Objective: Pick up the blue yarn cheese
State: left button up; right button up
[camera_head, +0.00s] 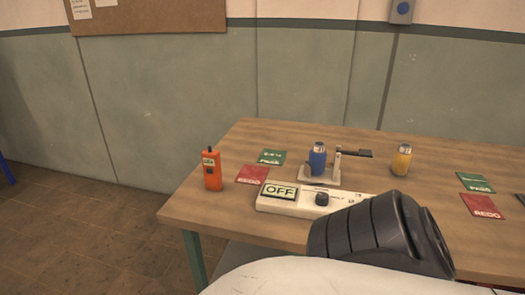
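The blue yarn cheese (318,158) stands upright on a small light-coloured stand (320,181) near the middle of the wooden table. A lever with a dark handle (352,153) is right beside it. Neither of my grippers shows in this view. Part of my own arm, white with a dark ribbed joint, fills the bottom centre and right, in front of the table's near edge.
A white control box (310,199) with an OFF display sits in front of the stand. An orange handheld device (211,169) stands at the table's left. A yellow yarn cheese (401,160) stands to the right. Red and green cards lie flat on the table (215,205).

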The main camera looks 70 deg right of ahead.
aim_at(317, 155)
jog(key=i, duration=1.7)
jog(key=z, duration=1.95)
